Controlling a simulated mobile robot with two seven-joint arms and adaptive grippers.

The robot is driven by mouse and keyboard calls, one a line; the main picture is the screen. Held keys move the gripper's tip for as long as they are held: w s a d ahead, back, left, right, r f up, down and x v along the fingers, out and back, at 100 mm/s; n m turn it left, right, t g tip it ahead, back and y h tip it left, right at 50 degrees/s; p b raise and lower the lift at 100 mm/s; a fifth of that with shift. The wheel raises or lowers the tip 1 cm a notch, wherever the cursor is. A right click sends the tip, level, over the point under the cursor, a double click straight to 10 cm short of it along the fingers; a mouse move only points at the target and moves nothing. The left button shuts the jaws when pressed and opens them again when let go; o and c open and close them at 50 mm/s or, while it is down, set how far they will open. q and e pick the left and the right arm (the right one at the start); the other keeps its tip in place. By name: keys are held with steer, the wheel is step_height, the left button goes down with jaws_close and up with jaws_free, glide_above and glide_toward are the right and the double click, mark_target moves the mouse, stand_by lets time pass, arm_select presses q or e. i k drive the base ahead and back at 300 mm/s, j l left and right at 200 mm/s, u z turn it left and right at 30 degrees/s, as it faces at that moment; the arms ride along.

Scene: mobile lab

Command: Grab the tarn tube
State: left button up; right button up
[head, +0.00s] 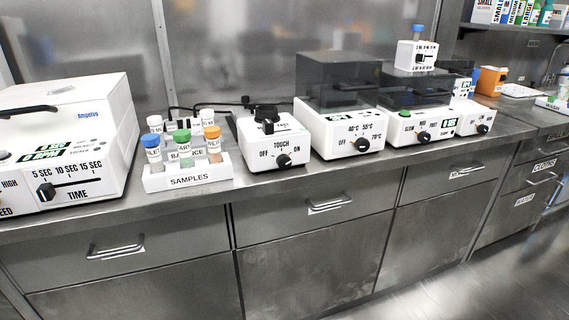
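A white rack labelled SAMPLES (188,179) stands on the steel counter and holds several capped tubes upright. In its front row are a blue-capped tube (152,154), a green-capped tube (182,147) and an orange-capped tube (213,146). White-capped tubes, one at the left (155,124) and one at the right (208,119), show behind them, partly hidden. The tube labels are small and partly covered, so I cannot tell which one is the tarn tube. Neither of my grippers shows in the head view.
A large white centrifuge-like machine (62,145) stands left of the rack. A white TOUCH device (273,142) stands right of it. Dark-lidded machines (340,128) stand farther right. Bare steel counter (130,204) runs along the front, above drawers.

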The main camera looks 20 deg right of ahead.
mark_target(185, 154)
steer(key=l+z, duration=0.2)
steer(key=l, duration=1.25)
steer(key=l+z, duration=0.2)
steer(key=l, duration=1.25)
steer(key=i, duration=0.05)
